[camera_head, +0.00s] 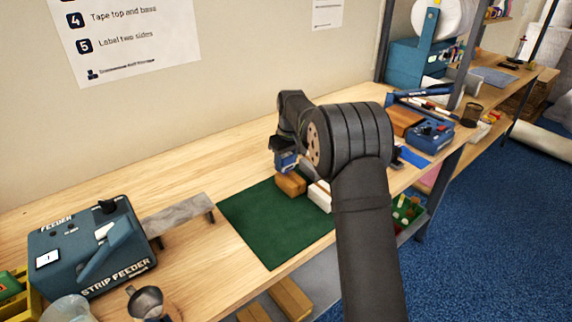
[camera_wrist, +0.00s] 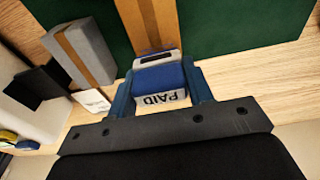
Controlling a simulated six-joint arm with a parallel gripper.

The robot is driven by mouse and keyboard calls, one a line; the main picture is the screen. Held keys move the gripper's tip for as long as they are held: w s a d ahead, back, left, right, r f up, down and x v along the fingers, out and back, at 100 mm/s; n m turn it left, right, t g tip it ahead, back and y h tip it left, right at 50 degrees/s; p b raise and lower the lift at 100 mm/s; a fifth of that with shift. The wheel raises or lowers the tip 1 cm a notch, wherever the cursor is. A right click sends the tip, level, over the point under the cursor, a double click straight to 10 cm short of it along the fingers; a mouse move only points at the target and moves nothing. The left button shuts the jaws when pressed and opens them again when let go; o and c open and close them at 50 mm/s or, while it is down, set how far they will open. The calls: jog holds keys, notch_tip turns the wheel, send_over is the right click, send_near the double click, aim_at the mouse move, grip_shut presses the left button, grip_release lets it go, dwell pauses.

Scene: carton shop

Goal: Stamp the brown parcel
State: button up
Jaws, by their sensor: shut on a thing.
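The brown parcel (camera_head: 291,184) is a small box on the green mat (camera_head: 262,228); in the wrist view the brown parcel (camera_wrist: 147,20) shows just beyond the stamp. My gripper (camera_head: 285,164) is right by the parcel's far side in the head view, and low over it. My gripper (camera_wrist: 160,78) is shut on a blue stamp (camera_wrist: 160,77) with a pale band reading "PAID", between its two blue fingers. The stamp's underside is hidden, and I cannot tell whether it touches the parcel.
A white parcel (camera_head: 320,195) stands right of the brown one, partly behind my arm; a grey-white box with brown tape (camera_wrist: 85,50) shows in the wrist view. The strip feeder (camera_head: 92,248) stands at left. The mat's near left part is clear.

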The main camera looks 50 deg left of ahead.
jog(key=shift+r, duration=2.6)
jog(key=w+d+f+m+t, duration=0.1)
jog(key=w+d+m, duration=0.45)
jog(key=w, duration=0.45)
jog(key=w+d+f+m, duration=0.1)
jog(key=w+d+m, duration=0.4)
jog(key=w+d, duration=0.3)
jog(key=w+d+f+m+h, duration=0.1)
jog(key=w+d+f+m, duration=0.35)
jog(key=w+d, duration=0.65)
jog(key=s+d+f, duration=0.1)
jog(key=d+f, duration=0.2)
jog(key=d, duration=0.5)
jog(key=s+d+f+m, duration=0.1)
jog(key=d+f, duration=0.3)
jog(key=d, duration=0.3)
jog(key=s+d+f, duration=0.1)
jog(key=d+f, duration=0.2)
jog(key=d, duration=0.5)
jog(key=s+d+f+m, duration=0.1)
jog(key=s+d+f, duration=0.2)
jog(key=d, duration=0.5)
jog(key=s+d+f+m, duration=0.1)
jog(key=s+d+f, duration=0.2)
jog(key=s+d, duration=0.2)
jog(key=d, duration=0.3)
jog(key=shift+s+d+f, duration=0.2)
jog(key=shift+s+f, duration=0.2)
